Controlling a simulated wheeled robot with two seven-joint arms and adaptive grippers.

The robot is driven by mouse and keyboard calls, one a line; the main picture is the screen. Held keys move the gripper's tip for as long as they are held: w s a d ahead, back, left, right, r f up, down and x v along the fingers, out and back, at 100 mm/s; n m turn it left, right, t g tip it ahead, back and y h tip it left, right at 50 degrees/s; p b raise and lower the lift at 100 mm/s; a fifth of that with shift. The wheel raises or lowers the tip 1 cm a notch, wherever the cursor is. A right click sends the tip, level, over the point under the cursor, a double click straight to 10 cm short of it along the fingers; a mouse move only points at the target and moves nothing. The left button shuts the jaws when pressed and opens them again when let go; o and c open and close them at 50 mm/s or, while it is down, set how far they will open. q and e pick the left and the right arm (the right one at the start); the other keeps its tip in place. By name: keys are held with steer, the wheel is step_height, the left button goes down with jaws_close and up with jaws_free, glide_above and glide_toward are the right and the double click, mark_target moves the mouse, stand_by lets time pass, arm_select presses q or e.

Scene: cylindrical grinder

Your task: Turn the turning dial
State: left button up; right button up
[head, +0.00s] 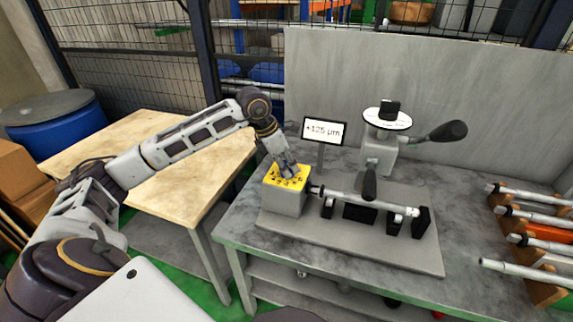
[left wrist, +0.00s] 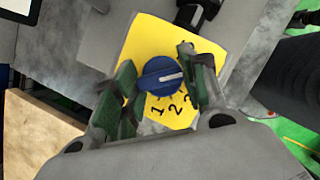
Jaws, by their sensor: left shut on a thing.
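The turning dial (left wrist: 160,76) is a blue round knob with a pale pointer line, in the left wrist view. It sits on a yellow plate with black numbers (left wrist: 150,38), on top of a grey box (head: 284,201). My left gripper (head: 287,170) reaches down onto the plate from above. In the left wrist view its green-padded fingers (left wrist: 162,84) stand on either side of the dial and are shut on it. In the head view the gripper hides the dial. My right gripper does not show.
A display reading "+125 µm" (head: 323,131) stands behind the box. A metal shaft (head: 365,202) lies across the grinder base (head: 345,243). A rack of shafts (head: 535,235) is at the right. A wooden table (head: 190,158) is at the left.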

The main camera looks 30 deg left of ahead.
arm_select(q)
steer(key=shift+m+g+h, duration=0.4)
steer(key=shift+m, duration=1.4)
steer(key=shift+m+g, duration=0.3)
steer(key=shift+m, duration=0.3)
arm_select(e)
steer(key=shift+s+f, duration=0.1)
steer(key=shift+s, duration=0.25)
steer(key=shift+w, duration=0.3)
arm_select(q)
steer(key=o, duration=1)
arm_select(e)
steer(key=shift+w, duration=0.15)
